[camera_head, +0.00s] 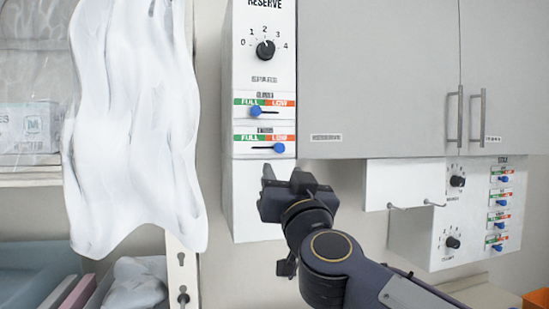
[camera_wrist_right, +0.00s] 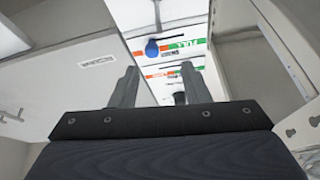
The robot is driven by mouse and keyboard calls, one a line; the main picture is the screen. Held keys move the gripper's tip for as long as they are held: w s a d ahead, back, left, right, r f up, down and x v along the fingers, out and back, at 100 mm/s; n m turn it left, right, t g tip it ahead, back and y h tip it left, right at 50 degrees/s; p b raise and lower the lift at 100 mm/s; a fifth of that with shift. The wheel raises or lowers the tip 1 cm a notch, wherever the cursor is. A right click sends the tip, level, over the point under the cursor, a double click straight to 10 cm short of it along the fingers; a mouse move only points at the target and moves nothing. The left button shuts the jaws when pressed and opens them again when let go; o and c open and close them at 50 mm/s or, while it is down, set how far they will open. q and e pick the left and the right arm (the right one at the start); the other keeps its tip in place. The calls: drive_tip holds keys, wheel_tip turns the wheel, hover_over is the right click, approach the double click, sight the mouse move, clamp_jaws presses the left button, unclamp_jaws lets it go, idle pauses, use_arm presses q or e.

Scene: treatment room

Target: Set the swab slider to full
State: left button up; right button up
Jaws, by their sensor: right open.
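A white wall panel (camera_head: 240,170) carries two sliders with green FULL at left and red LOW at right. The upper slider's blue knob (camera_head: 256,111) stands toward FULL. The lower slider's blue knob (camera_head: 279,148) stands at the LOW end; it also shows in the right wrist view (camera_wrist_right: 152,47), where the panel appears upside down. The small name labels are too blurred to read, so I cannot tell which slider is the swab one. My right gripper (camera_head: 284,179) is open and empty, just below the lower knob, apparently not touching it. My left gripper is out of view.
A dial (camera_head: 265,50) sits above the sliders. Grey cupboards (camera_head: 380,80) are to the right, with another panel (camera_head: 425,245) of dials and sliders below. A white cloth (camera_head: 135,120) hangs at left.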

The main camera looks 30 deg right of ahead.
sight(280, 149)
drive_tip(key=shift+m+g+h, duration=0.3)
drive_tip(key=shift+m+h, duration=0.1)
drive_tip(key=shift+h, duration=0.3)
drive_tip(key=x, duration=0.2)
drive_tip(key=p+x, duration=0.1)
drive_tip(key=x, duration=0.5)
drive_tip(key=shift+d+r+p, duration=0.3)
drive_tip(key=shift+d+r, duration=0.05)
drive_tip(key=shift+d, duration=0.1)
clamp_jaws()
